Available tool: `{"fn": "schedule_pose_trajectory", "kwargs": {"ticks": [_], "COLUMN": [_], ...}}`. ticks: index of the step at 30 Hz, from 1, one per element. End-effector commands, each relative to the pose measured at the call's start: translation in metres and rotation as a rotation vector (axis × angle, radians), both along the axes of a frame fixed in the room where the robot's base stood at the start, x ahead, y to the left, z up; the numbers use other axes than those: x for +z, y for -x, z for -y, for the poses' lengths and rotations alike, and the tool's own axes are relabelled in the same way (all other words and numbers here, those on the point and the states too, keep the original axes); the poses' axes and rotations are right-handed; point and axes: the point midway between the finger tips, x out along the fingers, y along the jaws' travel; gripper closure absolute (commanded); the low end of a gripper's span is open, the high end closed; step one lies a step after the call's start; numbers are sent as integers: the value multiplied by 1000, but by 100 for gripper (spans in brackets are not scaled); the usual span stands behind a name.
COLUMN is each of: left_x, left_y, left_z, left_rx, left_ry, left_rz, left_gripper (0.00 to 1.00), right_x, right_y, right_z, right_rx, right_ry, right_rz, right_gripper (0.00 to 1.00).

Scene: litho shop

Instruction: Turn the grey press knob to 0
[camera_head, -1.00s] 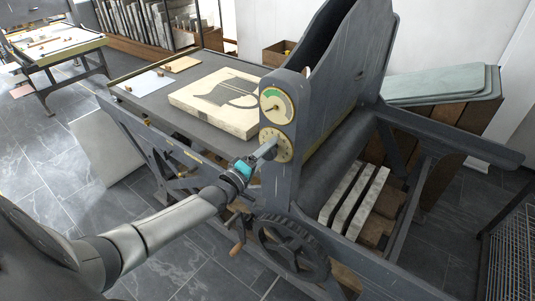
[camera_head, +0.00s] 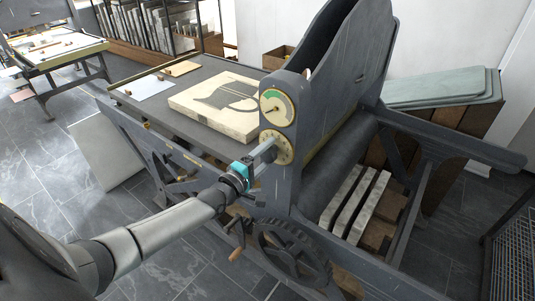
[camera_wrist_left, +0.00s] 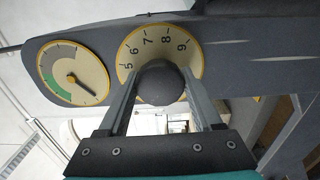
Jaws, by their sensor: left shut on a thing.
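The grey press knob (camera_wrist_left: 160,82) is a round dark knob in the middle of a cream dial (camera_wrist_left: 133,48) with a yellow rim. The numbers 5 to 9 show along the dial's upper part in the left wrist view; the rest of the dial is hidden by the knob and my fingers. My left gripper (camera_wrist_left: 160,92) is shut on the knob, one finger on each side. In the head view the same dial (camera_head: 284,147) is on the press's side frame, with my left gripper (camera_head: 267,152) reaching it from the left. A pointer on the knob cannot be made out. My right gripper is not in view.
A gauge (camera_head: 277,107) with a green arc sits just above the dial. The press bed (camera_head: 205,68) carries a pale stone block (camera_head: 213,119). A toothed wheel (camera_head: 290,250) and a crank with a wooden handle (camera_head: 235,255) are below my left gripper.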

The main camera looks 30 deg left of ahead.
Motion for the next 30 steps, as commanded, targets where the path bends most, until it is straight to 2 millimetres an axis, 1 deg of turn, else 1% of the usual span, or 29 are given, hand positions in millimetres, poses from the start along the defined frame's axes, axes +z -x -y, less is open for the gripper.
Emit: {"fn": "schedule_pose_trajectory", "kwargs": {"ticks": [2,3,10,20,25,30], "left_x": [0,0,0,0,-1,-1], "left_y": [0,0,0,2,17,41], "left_z": [0,0,0,0,-1,-3], "left_rx": [0,1,0,0,0,0], "left_ry": [6,6,3,1,1,2], "left_rz": [0,0,0,-1,-3,-3], "left_gripper": [89,31,5,5,5,5], "right_x": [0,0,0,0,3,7], "right_y": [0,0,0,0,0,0], "right_z": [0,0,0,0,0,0], "right_rx": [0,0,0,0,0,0], "right_ry": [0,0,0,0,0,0], "right_rz": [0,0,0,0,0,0], "right_gripper": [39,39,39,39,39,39]}}
